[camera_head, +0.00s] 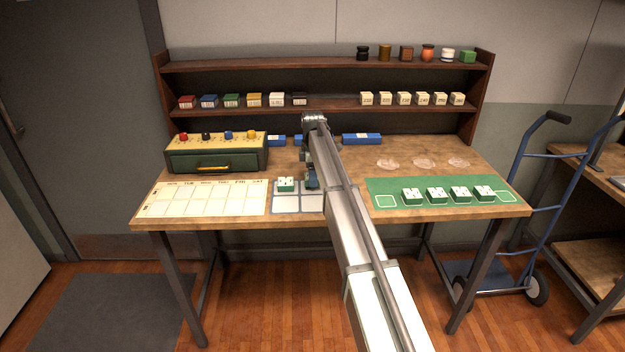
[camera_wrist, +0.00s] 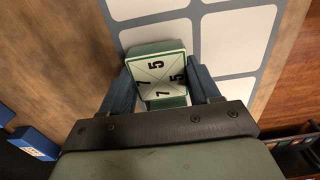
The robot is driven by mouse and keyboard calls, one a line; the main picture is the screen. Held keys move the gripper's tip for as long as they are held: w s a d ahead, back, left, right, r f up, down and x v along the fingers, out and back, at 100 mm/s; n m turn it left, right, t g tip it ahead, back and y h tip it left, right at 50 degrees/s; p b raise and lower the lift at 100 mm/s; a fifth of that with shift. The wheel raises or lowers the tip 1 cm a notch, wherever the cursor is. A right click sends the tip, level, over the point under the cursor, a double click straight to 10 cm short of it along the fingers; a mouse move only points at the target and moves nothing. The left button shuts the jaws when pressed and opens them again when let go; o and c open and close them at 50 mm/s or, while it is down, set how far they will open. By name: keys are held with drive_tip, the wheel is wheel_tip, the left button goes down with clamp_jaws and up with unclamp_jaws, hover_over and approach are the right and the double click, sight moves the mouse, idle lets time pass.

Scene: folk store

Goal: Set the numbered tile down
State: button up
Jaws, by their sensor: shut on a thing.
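The numbered tile (camera_head: 286,184) is a white-topped block with a green base, at the back-left square of a pale mat with grey-blue borders (camera_head: 299,212). In the wrist view the tile (camera_wrist: 159,75) shows black 5s and 7s and thin crossed lines. My gripper (camera_wrist: 162,95) is shut on it, with a blue finger at each side. In the head view my gripper (camera_head: 303,182) is beside the tile, partly hidden by my arm. The tile is at or just above the mat; I cannot tell whether it touches.
A weekday chart (camera_head: 208,198) lies left of the mat. A green mat (camera_head: 385,187) with several similar tiles (camera_head: 436,195) lies at the right. Behind are a green box with coloured knobs (camera_head: 216,155), blue blocks (camera_head: 362,138), clear discs (camera_head: 424,162) and loaded shelves (camera_head: 330,66).

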drive_tip(key=shift+f, duration=0.8)
drive_tip(key=shift+f, duration=0.15)
drive_tip(key=o, duration=1.2)
drive_tip(key=shift+c, duration=0.2)
wheel_tip(320, 180, up, 12)
